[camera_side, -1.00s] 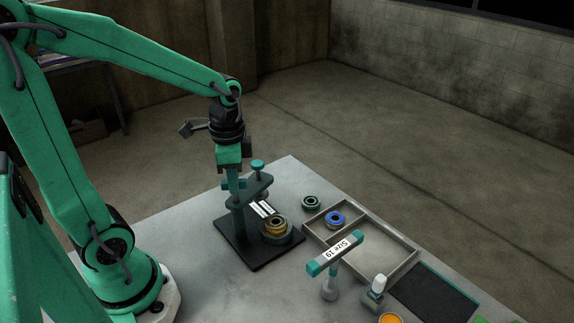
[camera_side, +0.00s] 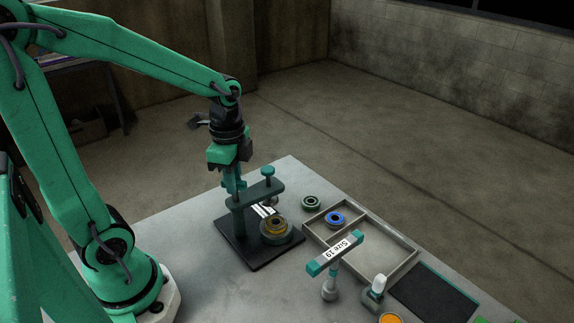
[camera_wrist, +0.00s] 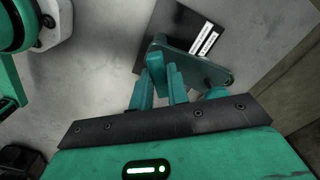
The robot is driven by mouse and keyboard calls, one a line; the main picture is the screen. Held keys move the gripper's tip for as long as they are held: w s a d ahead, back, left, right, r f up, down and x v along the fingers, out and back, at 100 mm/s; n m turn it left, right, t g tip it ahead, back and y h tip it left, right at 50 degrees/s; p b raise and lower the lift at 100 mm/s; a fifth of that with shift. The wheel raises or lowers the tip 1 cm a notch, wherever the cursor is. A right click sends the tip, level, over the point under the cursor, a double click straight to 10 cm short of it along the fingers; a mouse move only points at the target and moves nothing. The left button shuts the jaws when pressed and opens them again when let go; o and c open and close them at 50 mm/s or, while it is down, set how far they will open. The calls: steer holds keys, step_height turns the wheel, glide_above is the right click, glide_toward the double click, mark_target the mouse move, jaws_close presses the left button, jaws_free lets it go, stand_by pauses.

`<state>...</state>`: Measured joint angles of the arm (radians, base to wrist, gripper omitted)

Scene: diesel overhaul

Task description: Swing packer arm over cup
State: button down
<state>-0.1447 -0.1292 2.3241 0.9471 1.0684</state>
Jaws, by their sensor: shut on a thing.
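The packer arm (camera_side: 255,193) is a grey-teal bar on a post, with a teal knob (camera_side: 267,171) at its far end. It stands on a black base plate (camera_side: 238,250). The cup (camera_side: 288,237) is a round grey holder on that plate, with a gold ring (camera_side: 274,222) in it. The arm's knob end shows above and behind the cup in the side view. My gripper (camera_side: 236,191) is shut on the packer arm near its post end. In the wrist view my gripper (camera_wrist: 161,78) has its fingers around part of the arm (camera_wrist: 195,66); the cup is hidden there.
A green ring (camera_side: 310,202) lies right of the plate. A divided tray (camera_side: 390,269) holds a blue ring (camera_side: 335,218). A "Size 19" sign stand (camera_side: 338,254), a small white-topped bottle (camera_side: 377,285) and a dark mat (camera_side: 434,293) are nearer the front right.

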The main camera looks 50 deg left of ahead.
stand_by(0.3)
steer(key=shift+m, duration=2.2)
steer(key=m, duration=0.2)
steer(key=shift+m, duration=0.4)
steer(key=c, duration=1.4)
jaws_free()
steer(key=shift+o, duration=0.2)
